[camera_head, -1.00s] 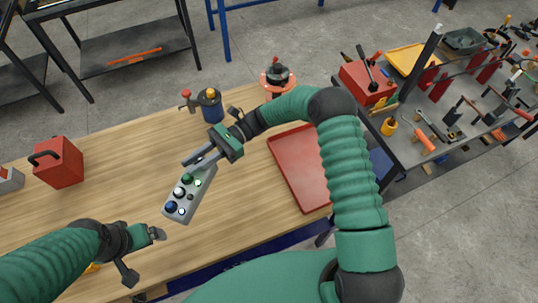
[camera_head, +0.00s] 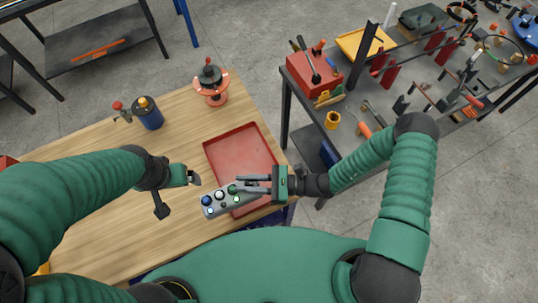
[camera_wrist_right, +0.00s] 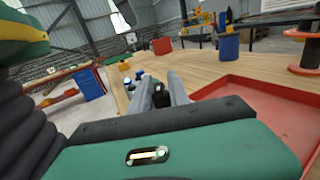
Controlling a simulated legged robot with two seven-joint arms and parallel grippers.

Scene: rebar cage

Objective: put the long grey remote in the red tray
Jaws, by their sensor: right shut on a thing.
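The long grey remote (camera_head: 222,203), with blue, white and green round buttons, is held at its right end by my right gripper (camera_head: 248,186). In the head view it crosses the near edge of the red tray (camera_head: 238,150), its left end sticking out past the tray's left side. How high it is above the tray I cannot tell. In the right wrist view the fingers (camera_wrist_right: 163,88) partly hide it, and the tray (camera_wrist_right: 268,95) is to their right. My left gripper (camera_head: 178,192) is open and empty, left of the remote.
A blue can-like object (camera_head: 149,118) and a red and black spool (camera_head: 211,86) stand at the table's back. A grey bench (camera_head: 400,90) with a red toolbox (camera_head: 312,72) and many tools is at the right. The tray's visible floor is bare.

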